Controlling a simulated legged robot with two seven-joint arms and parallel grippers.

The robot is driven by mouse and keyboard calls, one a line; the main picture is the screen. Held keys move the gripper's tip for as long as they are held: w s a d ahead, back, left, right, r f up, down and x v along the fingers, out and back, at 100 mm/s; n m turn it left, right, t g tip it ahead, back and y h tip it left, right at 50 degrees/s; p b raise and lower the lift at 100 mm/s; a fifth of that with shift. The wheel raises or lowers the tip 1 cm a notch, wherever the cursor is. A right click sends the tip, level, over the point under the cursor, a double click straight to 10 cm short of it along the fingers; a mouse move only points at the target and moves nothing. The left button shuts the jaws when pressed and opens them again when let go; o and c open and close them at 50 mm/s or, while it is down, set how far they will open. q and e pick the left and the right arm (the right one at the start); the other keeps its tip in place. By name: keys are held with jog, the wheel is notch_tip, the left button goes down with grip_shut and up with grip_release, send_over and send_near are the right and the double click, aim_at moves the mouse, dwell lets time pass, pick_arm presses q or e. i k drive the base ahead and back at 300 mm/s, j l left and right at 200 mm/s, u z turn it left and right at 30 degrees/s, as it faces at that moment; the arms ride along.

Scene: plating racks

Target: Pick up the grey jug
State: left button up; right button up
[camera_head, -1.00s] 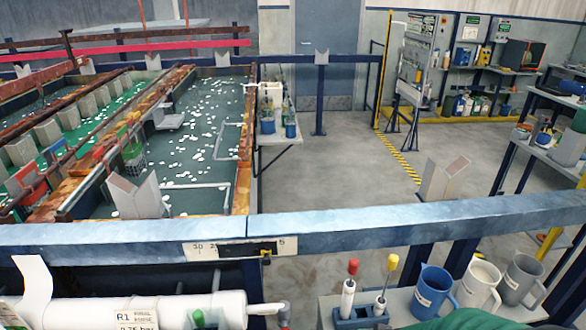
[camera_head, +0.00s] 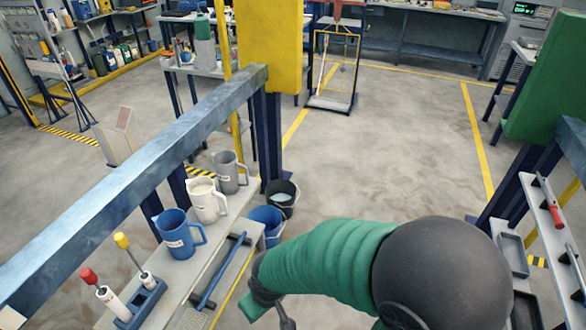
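The grey jug (camera_head: 228,172) stands upright at the far end of a narrow grey shelf (camera_head: 172,292), its handle on the right. A white jug (camera_head: 206,203) stands just nearer, and a blue jug (camera_head: 176,236) nearer still. My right arm, with a green sleeve, reaches in from the lower right. My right gripper (camera_head: 268,308) is at the bottom edge, below and right of the jugs and apart from the grey jug. It is partly cut off, so its opening is unclear. My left gripper is not in view.
A blue rail (camera_head: 150,175) runs along the shelf's left side to a yellow post (camera_head: 268,45). A blue bucket (camera_head: 266,222) and a black bucket (camera_head: 281,196) stand right of the shelf. A rack (camera_head: 140,305) holds red- and yellow-topped tools. Open floor lies beyond.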

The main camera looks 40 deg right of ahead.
aim_at(233, 174)
jog(key=z, duration=0.9)
jog(key=i+l+u, duration=0.1)
jog(key=u, duration=0.3)
jog(key=i+l+u, duration=0.1)
jog(key=u, duration=0.35)
jog(key=l+u, duration=0.2)
jog(key=u, duration=0.2)
jog(key=i+l+u, duration=0.1)
jog(key=u, duration=0.3)
jog(key=l+u, duration=0.2)
jog(key=l, duration=0.65)
jog(key=l+u, duration=0.15)
jog(key=l, duration=0.75)
jog(key=l+u, duration=0.2)
jog(key=l, duration=0.65)
jog(key=k+l+u, duration=0.15)
jog(key=l, duration=0.7)
